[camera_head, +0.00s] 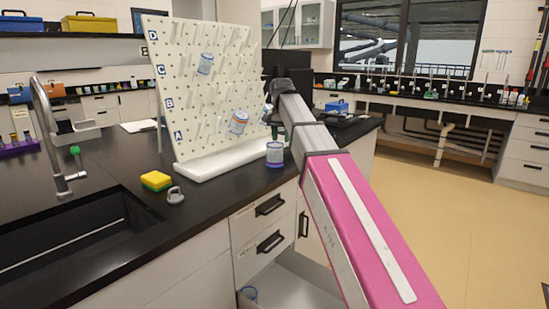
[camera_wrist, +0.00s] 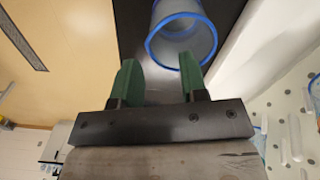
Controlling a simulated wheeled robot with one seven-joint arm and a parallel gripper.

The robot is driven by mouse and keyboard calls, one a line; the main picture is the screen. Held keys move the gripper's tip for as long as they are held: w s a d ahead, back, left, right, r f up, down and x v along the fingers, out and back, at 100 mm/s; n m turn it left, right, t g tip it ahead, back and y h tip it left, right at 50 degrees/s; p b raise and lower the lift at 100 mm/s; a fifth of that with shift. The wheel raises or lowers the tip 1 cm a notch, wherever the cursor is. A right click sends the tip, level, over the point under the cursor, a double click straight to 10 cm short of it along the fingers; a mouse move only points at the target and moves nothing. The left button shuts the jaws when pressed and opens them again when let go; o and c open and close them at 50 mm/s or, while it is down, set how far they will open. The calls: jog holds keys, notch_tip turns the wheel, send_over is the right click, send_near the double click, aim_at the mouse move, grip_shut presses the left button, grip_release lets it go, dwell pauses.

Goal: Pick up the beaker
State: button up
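A clear beaker with a blue rim (camera_head: 274,153) stands on the black counter near its edge, beside the white base of the pegboard. In the wrist view, what looks like the same beaker (camera_wrist: 182,40) is just beyond the fingertips, offset to the right. My gripper (camera_wrist: 159,68) is open, with two green fingers apart and nothing between them. The right fingertip overlaps the beaker's rim in the picture; I cannot tell whether they touch. In the head view my gripper is mostly hidden by my pink and grey arm.
The pegboard (camera_head: 190,100) rises beside the counter beaker. Two blue-rimmed beakers hang on it, an upper one (camera_head: 205,64) and a lower one (camera_head: 238,121). A yellow sponge (camera_head: 156,180), a sink (camera_head: 70,240) and a faucet (camera_head: 50,140) are at left. An open compartment below holds another blue-rimmed vessel (camera_head: 249,293).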

aim_at(282, 165)
jog(key=shift+s+d+f, duration=0.1)
jog(key=shift+d+f, duration=0.05)
jog(key=shift+f, duration=3.35)
jog(key=shift+c, duration=0.3)
grip_shut()
